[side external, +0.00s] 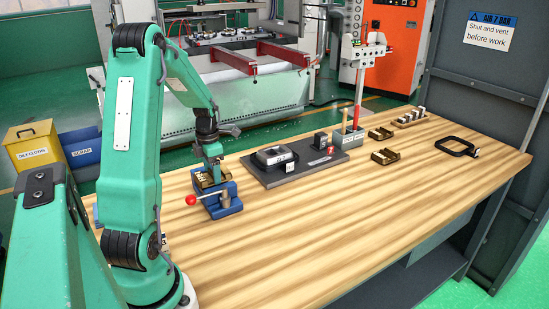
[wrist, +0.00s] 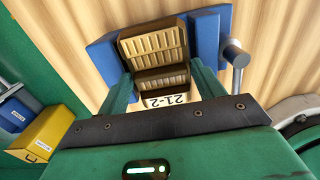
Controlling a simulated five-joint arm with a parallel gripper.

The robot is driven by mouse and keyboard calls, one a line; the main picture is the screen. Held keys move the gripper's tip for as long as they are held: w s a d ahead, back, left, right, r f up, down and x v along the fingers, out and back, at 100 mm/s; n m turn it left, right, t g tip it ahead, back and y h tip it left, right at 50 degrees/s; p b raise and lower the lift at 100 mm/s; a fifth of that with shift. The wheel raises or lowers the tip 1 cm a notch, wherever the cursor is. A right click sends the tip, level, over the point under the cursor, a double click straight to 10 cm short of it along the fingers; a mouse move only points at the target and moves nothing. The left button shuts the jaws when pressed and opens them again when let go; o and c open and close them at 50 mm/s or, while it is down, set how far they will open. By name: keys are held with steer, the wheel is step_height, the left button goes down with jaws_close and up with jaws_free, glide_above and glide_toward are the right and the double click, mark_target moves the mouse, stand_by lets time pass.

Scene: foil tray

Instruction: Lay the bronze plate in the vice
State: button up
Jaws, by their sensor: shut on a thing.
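The blue vice (side external: 223,204) stands at the near left of the bench, with a red-knobbed handle in front. In the wrist view the vice (wrist: 206,32) shows blue on both sides of the bronze plate (wrist: 160,48). The plate is ribbed and has a white "21-2" label at its near end. My gripper (wrist: 161,82) is shut on the plate, with a green finger on each side. In the side view my gripper (side external: 211,165) points down over the vice, and the plate (side external: 204,181) shows at the vice's top. I cannot tell whether it rests on the vice bed.
Two other bronze pieces (side external: 386,156) (side external: 381,133) lie farther right. A dark board (side external: 270,178) with a grey block stands just right of the vice. The bench's front middle is clear.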

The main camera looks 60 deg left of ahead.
steer(key=shift+d+f, duration=0.2)
steer(key=shift+f, duration=0.9)
steer(key=o, duration=1.1)
steer(key=shift+r, duration=1.25)
steer(key=shift+a+r, duration=0.1)
steer(key=shift+r, duration=1)
steer(key=shift+o, duration=0.2)
steer(key=o, duration=0.4)
